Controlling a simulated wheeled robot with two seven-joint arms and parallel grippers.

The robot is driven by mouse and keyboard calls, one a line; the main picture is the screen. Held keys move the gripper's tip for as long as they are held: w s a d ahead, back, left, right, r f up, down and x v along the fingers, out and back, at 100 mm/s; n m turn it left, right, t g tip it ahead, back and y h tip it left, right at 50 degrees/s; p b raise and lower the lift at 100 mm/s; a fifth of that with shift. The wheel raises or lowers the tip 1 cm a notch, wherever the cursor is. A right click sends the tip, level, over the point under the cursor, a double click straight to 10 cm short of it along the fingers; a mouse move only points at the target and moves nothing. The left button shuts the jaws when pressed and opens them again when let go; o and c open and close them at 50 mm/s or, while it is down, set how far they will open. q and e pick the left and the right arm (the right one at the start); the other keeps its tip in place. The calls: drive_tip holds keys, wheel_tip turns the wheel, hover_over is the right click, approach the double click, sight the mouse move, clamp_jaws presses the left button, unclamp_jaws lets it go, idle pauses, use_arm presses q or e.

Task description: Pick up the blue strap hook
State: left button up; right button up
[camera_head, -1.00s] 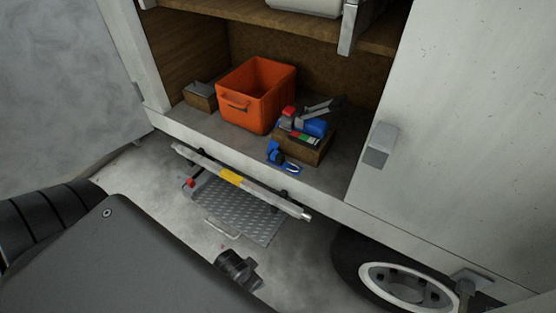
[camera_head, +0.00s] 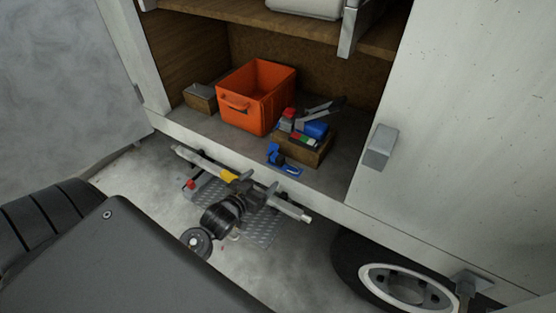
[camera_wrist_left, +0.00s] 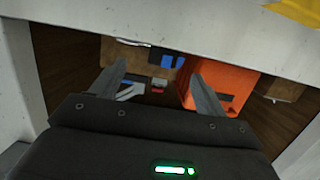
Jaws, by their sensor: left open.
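The blue strap hook (camera_head: 283,160) lies at the front edge of the truck's compartment floor, in front of a small wooden box (camera_head: 312,153). My left gripper (camera_head: 254,182) is open and empty, in front of the sill and below and to the left of the hook, apart from it. In the left wrist view its two fingers (camera_wrist_left: 158,82) are spread towards the compartment. Blue items (camera_wrist_left: 167,60) show between and beyond the fingers there; I cannot tell which is the hook. My right gripper is not in view.
An orange bin (camera_head: 240,108) stands left of the wooden box, which holds red, blue and grey items. A smaller box (camera_head: 200,98) is further left. A metal bar with a yellow band (camera_head: 228,176) and a tread-plate step (camera_head: 262,228) lie below the sill. A wheel (camera_head: 405,285) is at lower right.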

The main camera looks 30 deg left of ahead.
sight(274, 161)
use_arm(q)
drive_tip(key=shift+t, duration=0.4)
drive_tip(key=w, duration=0.4)
drive_tip(key=w+p, duration=0.1)
drive_tip(key=w, duration=0.1)
drive_tip(key=shift+w+a, duration=0.25)
drive_tip(key=shift+a, duration=0.15)
drive_tip(key=shift+w+r, duration=0.1)
drive_tip(key=w+p, duration=0.1)
drive_tip(key=w, duration=0.1)
drive_tip(key=w+f+p, duration=0.1)
drive_tip(key=w, duration=0.2)
drive_tip(key=shift+a, duration=0.2)
drive_tip(key=shift+s, duration=0.1)
drive_tip(key=shift+c, duration=0.3)
drive_tip(key=c, duration=1.1)
drive_tip(key=shift+o, duration=0.2)
